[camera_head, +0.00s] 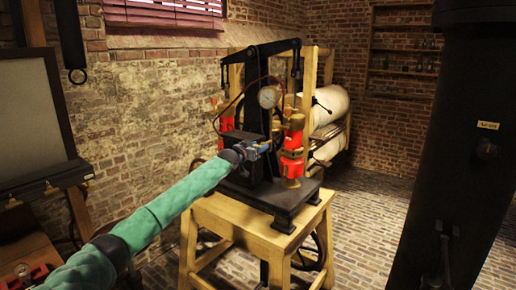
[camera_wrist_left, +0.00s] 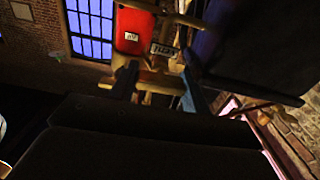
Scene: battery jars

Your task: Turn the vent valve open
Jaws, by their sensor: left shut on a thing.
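The pump stand has a black iron frame (camera_head: 253,90), red cylinders (camera_head: 294,140) and a round gauge (camera_head: 267,97). My left gripper (camera_head: 257,148) reaches to the front of the pump, low beside the red cylinder. In the left wrist view, its two fingers (camera_wrist_left: 158,84) are closed around a brass piece (camera_wrist_left: 155,79), which looks like the vent valve's handle. The head view hides the valve behind the gripper. My right gripper is not in view.
The pump stands on a wooden table (camera_head: 262,236). A tall black cylinder (camera_head: 450,140) fills the right side. Pale rolls (camera_head: 328,108) lie on a wooden rack behind. A dark-framed panel (camera_head: 30,125) stands at left. The brick floor (camera_head: 365,225) right of the table is clear.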

